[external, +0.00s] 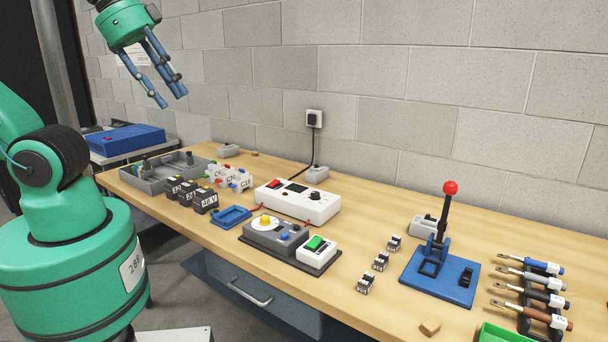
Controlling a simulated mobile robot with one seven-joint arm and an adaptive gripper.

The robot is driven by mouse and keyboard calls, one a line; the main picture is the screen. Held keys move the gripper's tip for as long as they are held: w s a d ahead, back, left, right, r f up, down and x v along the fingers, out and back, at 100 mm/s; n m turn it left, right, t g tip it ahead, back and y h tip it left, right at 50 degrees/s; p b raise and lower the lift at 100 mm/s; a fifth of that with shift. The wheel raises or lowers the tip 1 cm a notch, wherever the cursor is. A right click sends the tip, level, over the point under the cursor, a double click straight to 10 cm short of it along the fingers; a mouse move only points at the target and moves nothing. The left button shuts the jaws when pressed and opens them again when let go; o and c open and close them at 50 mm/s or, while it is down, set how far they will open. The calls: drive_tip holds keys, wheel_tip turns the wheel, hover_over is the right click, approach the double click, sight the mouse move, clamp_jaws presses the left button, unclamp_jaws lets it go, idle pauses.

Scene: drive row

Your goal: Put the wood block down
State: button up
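A small light wood block (430,327) lies on the workbench near its front edge, left of the green tray. Another small wood-coloured piece (254,153) lies at the back of the bench by the wall; it is too small to tell its shape well. My gripper (172,98) is high at the upper left, well above the bench and far from both pieces. Its blue fingers point down and to the right, with a gap between them. I see nothing held in the gap.
The workbench (365,225) carries a grey tray (150,180), a white power box (298,203), a grey control unit (275,238), a blue lever press (440,275) and a rack of tools (530,290). A green tray (497,334) is at the front right. Bare wood shows around the small connectors.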

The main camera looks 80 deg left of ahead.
idle(0.4)
drive_tip(key=w+a+n+g+y, duration=0.1)
drive_tip(key=w+a+n+g, duration=0.15)
drive_tip(key=w+a, duration=1.15)
drive_tip(key=w+a+f+n+g, duration=0.1)
drive_tip(key=a+f, duration=0.2)
drive_tip(key=a, duration=0.7)
drive_tip(key=w+a+f+n, duration=0.1)
drive_tip(key=a+f+n, duration=0.15)
drive_tip(key=a, duration=0.85)
drive_tip(key=s+a+f+n+g, duration=0.15)
drive_tip(key=a+f, duration=0.25)
drive_tip(key=a, duration=0.4)
drive_tip(key=s+a+f+m, duration=0.1)
drive_tip(key=s+a+f, duration=0.1)
drive_tip(key=a+f, duration=0.5)
drive_tip(key=s+a+f+n, duration=0.1)
drive_tip(key=s+a+f, duration=0.4)
drive_tip(key=a, duration=0.4)
drive_tip(key=s+a+f+n+h+p, duration=0.1)
drive_tip(key=s+a+f, duration=0.5)
drive_tip(key=a, duration=0.3)
drive_tip(key=shift+s+f+g, duration=0.2)
drive_tip(key=shift+s+g, duration=0.1)
drive_tip(key=shift+s, duration=0.15)
drive_tip(key=shift+f+n, duration=0.1)
drive_tip(key=shift+n, duration=0.15)
